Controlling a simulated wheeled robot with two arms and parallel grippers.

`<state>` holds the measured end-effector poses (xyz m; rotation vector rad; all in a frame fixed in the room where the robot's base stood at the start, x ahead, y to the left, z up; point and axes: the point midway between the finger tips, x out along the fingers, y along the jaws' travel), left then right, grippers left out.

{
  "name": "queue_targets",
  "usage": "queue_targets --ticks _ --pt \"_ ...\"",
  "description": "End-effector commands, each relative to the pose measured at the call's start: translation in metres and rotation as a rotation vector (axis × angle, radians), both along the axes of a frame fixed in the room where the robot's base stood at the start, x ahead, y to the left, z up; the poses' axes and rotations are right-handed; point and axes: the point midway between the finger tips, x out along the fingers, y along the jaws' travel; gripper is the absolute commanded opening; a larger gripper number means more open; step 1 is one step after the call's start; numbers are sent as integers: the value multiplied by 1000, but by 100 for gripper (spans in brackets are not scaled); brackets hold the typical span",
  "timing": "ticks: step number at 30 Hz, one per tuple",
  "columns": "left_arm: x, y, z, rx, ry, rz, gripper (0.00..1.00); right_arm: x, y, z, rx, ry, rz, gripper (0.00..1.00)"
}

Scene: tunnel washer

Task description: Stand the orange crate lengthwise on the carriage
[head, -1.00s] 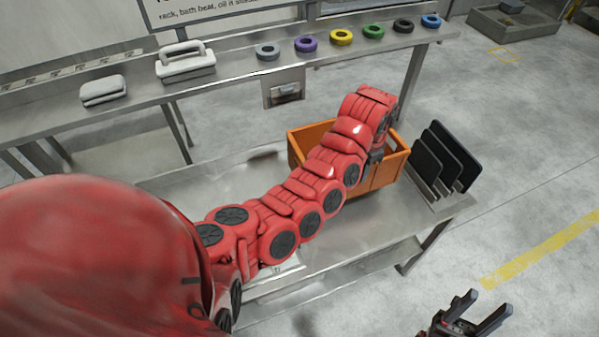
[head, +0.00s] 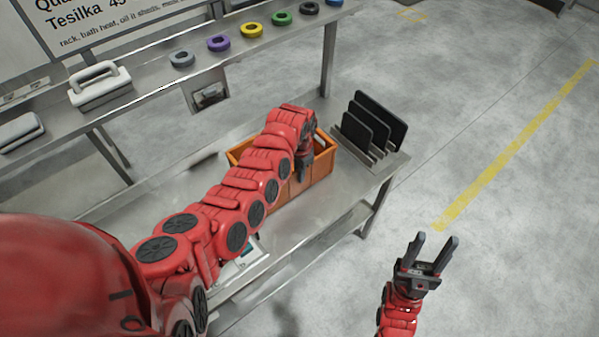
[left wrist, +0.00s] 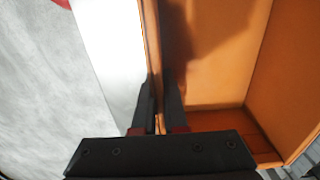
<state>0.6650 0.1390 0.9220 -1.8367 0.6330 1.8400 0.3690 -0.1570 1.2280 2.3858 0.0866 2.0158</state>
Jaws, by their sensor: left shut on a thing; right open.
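The orange crate (head: 322,168) stands upright and open-topped on the metal table, partly hidden behind my left arm in the head view. My left gripper (head: 301,172) reaches down at the crate's near side. In the left wrist view its fingers (left wrist: 160,115) are shut on the crate's wall, one on each side, and the crate's inside (left wrist: 215,60) looks empty. My right gripper (head: 430,245) is open and empty, over the floor at the lower right. I cannot make out the carriage in these frames.
Black upright plates in a rack (head: 370,130) stand just right of the crate. A raised shelf behind holds several coloured rings (head: 250,30) and a white handled block (head: 99,86). A device (head: 243,262) lies at the table's front. Floor to the right is clear.

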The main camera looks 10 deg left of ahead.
Motion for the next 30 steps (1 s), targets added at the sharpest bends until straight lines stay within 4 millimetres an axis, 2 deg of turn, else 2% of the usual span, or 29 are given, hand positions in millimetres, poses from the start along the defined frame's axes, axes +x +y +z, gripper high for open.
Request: queue_targets --ticks 12,13,17,30 --pt "1 1 -6 1 -4 2 0 0 0 -2 0 0 0 50" --pt "1 1 -5 0 -4 2 15 0 0 -1 0 0 0 50" --pt "1 0 -5 0 -3 2 39 0 0 -1 0 0 0 50" --pt "1 -1 1 -1 -3 0 40 0 0 -2 0 0 0 50"
